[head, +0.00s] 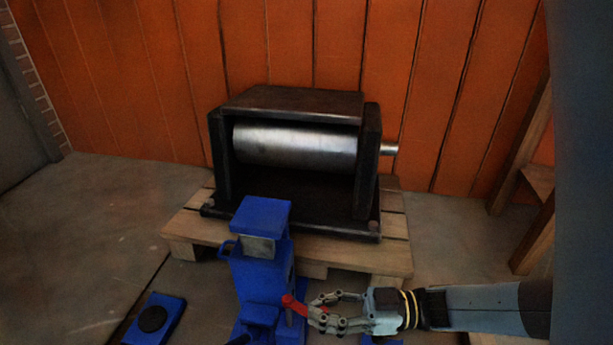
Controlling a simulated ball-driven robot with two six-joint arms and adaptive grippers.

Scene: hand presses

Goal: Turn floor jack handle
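The blue floor jack (262,262) stands upright in front of the pallet in the head view. Its short red handle (292,304) sticks out low on its right side. My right gripper (314,310) comes in from the right, level with the handle. Its curved grey fingertips are at the handle's outer end, one above and one below. Whether they press on it or stand slightly apart is too small to tell. My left gripper is not in view. The bottom of the jack is cut off by the picture edge.
A dark steel press frame with a shiny roller (295,145) stands on a wooden pallet (395,228) behind the jack. A blue block with a black disc (153,318) lies at the lower left. An orange wall (300,45) closes the back.

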